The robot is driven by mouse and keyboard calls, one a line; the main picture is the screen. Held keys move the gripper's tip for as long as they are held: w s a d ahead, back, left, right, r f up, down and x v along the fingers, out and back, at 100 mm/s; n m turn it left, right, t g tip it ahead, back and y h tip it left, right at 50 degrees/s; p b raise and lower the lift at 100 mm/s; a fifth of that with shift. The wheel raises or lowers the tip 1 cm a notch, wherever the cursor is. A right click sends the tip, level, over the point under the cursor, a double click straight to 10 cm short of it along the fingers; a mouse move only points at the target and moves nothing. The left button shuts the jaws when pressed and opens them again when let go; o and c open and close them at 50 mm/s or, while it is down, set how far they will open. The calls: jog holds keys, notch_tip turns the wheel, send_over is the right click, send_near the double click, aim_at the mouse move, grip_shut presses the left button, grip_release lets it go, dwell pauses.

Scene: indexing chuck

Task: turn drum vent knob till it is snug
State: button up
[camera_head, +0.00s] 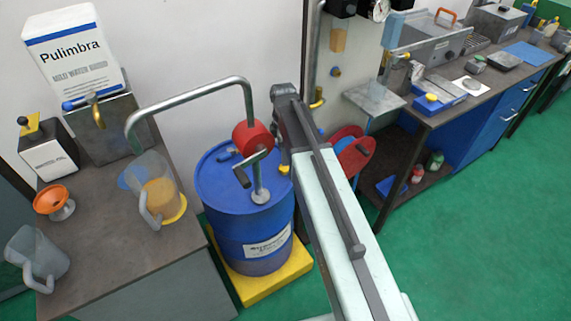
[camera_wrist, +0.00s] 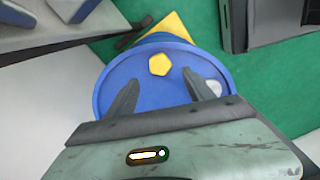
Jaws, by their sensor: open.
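The blue drum (camera_head: 222,222) stands upright on a yellow base, with a red-headed hand pump (camera_head: 252,136) on its lid. The vent knob (camera_wrist: 159,64) is a small yellow faceted knob on the blue lid (camera_wrist: 112,82) in the wrist view. In the head view a bit of yellow (camera_head: 285,169) shows at the lid's right edge, mostly hidden by my arm. My gripper (camera_wrist: 160,77) is open above the lid. Its two dark fingers are apart, one to each side of the knob and a little short of it in the picture. I see no contact with the knob.
The pump's bent pipe (camera_head: 190,98) reaches left over a jug (camera_head: 160,195) on the left bench. A round pale cap (camera_wrist: 214,87) lies right of the fingers. A red reel (camera_head: 357,152) and a workbench (camera_head: 440,118) stand right of the drum. Green floor is free at right.

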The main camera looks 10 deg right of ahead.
aim_at(284, 170)
notch_tip(284, 170, down, 7)
jog(key=b, duration=0.6)
jog(key=shift+d+f+b, duration=0.1)
jog(key=shift+f+b, duration=0.05)
jog(key=shift+b, duration=0.15)
grip_shut()
